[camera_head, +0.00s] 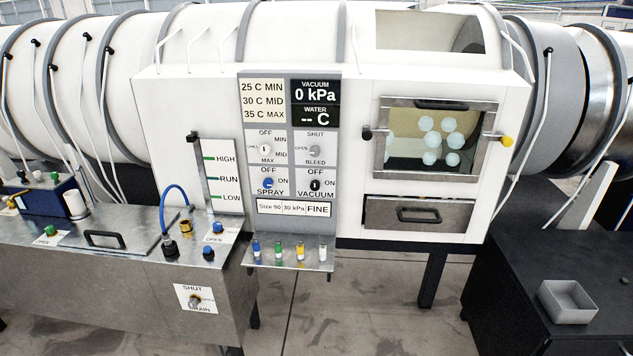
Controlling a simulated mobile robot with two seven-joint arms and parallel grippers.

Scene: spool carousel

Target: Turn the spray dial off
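The spray dial (268,184) is a small blue knob on the grey control panel (285,222). OFF is printed above it, ON to its right and SPRAY below. Its pointer is too small to read for certain. The vacuum dial (315,185), a black knob with its own OFF and ON marks, sits just to its right. Neither of my grippers shows in the head view, and nothing covers the spray dial.
Above are the MIN/MID/MAX dial (265,149) and the SHUT/BLEED dial (315,151). A small shelf (290,264) with several coloured vials juts out below. A steel tank (100,275) stands left, a black table (550,300) with a grey tray (567,302) right.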

